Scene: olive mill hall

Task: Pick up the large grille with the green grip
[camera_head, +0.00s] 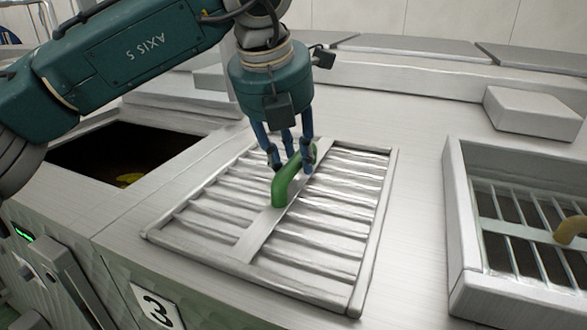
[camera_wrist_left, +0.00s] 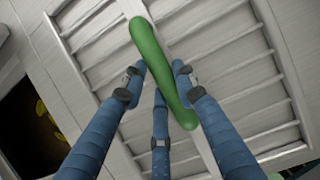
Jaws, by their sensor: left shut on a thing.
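The large grille (camera_head: 335,250) is a flat metal frame with several slats and a crossbar. It lies on the metal worktop beside a dark opening. Its green grip (camera_head: 288,186) is a bent handle fixed to the crossbar. The grip also shows in the left wrist view (camera_wrist_left: 150,50), running diagonally between the fingers. My left gripper (camera_head: 290,165) comes from above, its blue fingers closed around the grip. In the left wrist view the fingertips (camera_wrist_left: 160,85) stand on both sides of the grip. My right gripper is not in view.
A dark square opening (camera_head: 120,160) with something yellow inside is at the left. A raised metal frame (camera_head: 455,230) at the right holds a smaller grille with a tan grip (camera_head: 571,229). A metal block (camera_head: 535,112) stands at the back right. A "3" label (camera_head: 157,308) is on the front.

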